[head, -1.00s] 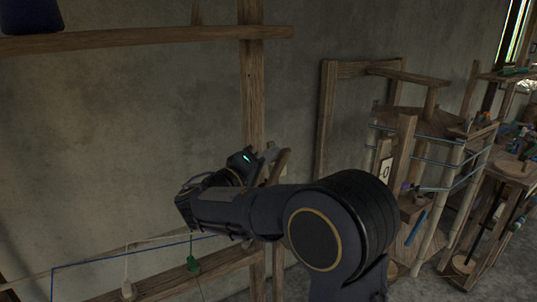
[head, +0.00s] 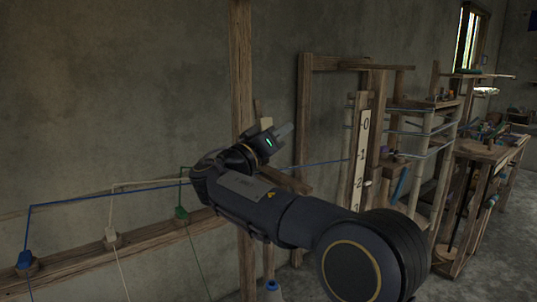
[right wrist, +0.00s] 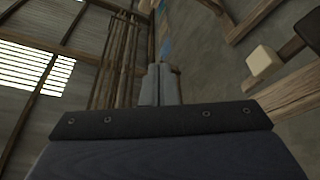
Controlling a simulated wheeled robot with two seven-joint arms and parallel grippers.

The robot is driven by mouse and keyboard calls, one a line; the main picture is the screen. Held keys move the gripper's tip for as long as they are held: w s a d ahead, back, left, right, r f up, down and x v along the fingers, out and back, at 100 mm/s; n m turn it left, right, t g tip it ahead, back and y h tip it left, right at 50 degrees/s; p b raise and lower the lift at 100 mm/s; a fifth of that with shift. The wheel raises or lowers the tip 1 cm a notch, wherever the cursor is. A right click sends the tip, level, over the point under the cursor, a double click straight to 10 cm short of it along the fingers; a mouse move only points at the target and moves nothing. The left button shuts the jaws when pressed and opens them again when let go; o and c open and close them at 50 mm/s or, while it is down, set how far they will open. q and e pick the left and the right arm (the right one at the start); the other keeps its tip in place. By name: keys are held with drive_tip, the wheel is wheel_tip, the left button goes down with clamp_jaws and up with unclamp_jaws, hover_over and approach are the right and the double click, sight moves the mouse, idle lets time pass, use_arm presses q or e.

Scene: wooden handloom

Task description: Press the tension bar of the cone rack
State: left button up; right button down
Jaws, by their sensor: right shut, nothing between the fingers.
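The cone rack shows in the head view as a wooden post (head: 241,60) and a low rail (head: 150,233). On the rail stand a blue thread piece (head: 25,260), a white one (head: 110,236) and a green one (head: 181,213), with threads running from them. I cannot tell for sure which part is the tension bar. My right gripper (head: 284,131) is in front of the post, its fingers pointing up and right. It is shut and empty. In the right wrist view the fingers (right wrist: 160,80) are together, with wooden beams beyond. My left gripper is not in view.
A board with numbers (head: 361,155) stands right of my gripper, before a wooden frame (head: 304,120). A blue thread (head: 325,162) runs toward it. Cluttered wooden stands (head: 490,150) fill the right. A pale block (right wrist: 263,62) shows in the right wrist view.

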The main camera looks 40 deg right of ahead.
sight(299, 186)
drive_tip(key=s+f+m+g+b, duration=0.1)
drive_tip(key=f+m+b, duration=0.1)
drive_tip(key=f+b, duration=0.2)
drive_tip(key=s+f+m+g+b, duration=0.1)
drive_tip(key=f+m+b, duration=0.2)
drive_tip(key=b, duration=0.4)
drive_tip(key=s+f+m+g+b, duration=0.1)
drive_tip(key=s+f+m+b, duration=0.1)
drive_tip(key=f+b, duration=0.2)
drive_tip(key=shift+a+f+m+h+b, duration=0.2)
drive_tip(key=shift+f+m+h+b, duration=0.1)
drive_tip(key=shift+b, duration=0.9)
drive_tip(key=shift+a+f+b, duration=0.1)
drive_tip(key=shift+f+b, duration=0.65)
drive_tip(key=shift+b, duration=0.3)
drive_tip(key=shift+f, duration=0.1)
wheel_tip(299, 186, up, 5)
drive_tip(key=p, duration=0.4)
drive_tip(key=v, duration=1)
